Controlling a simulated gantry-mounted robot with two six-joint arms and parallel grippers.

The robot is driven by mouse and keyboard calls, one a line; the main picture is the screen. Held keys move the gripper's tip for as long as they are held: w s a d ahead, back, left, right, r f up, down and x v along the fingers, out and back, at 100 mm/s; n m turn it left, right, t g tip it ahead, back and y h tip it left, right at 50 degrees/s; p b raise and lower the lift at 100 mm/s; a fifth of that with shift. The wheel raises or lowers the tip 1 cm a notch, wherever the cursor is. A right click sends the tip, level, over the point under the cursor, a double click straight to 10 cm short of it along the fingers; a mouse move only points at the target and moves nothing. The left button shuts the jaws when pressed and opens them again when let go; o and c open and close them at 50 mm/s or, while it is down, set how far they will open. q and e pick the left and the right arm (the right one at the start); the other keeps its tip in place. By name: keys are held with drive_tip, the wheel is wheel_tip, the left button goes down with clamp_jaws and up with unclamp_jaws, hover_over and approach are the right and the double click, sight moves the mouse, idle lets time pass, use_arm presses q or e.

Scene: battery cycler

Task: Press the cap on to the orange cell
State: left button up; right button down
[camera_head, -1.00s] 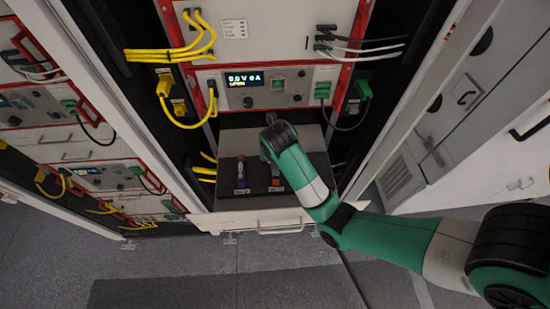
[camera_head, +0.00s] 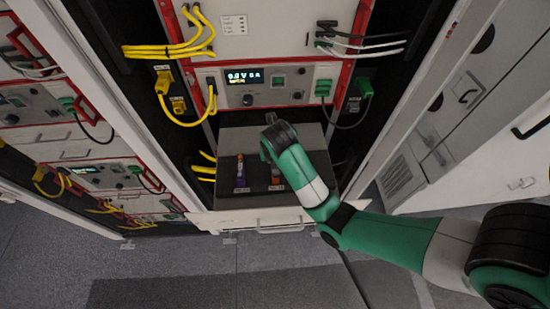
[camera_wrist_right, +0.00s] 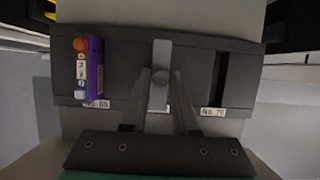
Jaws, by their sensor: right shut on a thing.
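An upright purple piece (camera_wrist_right: 97,68) with an orange round top (camera_wrist_right: 81,44) stands at the left position of a dark holder (camera_wrist_right: 125,60), above a small label. In the head view it shows as a small orange and purple upright (camera_head: 240,172). My right gripper (camera_wrist_right: 160,100) is between the left and right positions, right of the purple piece and apart from it. Its fingers are closed around a grey upright bar (camera_wrist_right: 160,65). I cannot tell whether this bar is the cap. In the head view my right wrist hides the gripper tips. My left gripper is not in view.
A narrow dark slot (camera_wrist_right: 219,75) with a label is at the holder's right. Behind the tray (camera_head: 225,145) is a panel with a lit display (camera_head: 245,77). Yellow cables (camera_head: 180,122) hang at the left and a dark cable (camera_head: 350,126) at the right.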

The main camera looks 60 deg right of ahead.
idle(0.3)
drive_tip(key=shift+c, duration=0.6)
unclamp_jaws()
drive_tip(key=shift+r, duration=0.1)
wheel_tip(320, 180, up, 7)
drive_tip(key=p, duration=0.7)
clamp_jaws()
idle(0.4)
idle(0.7)
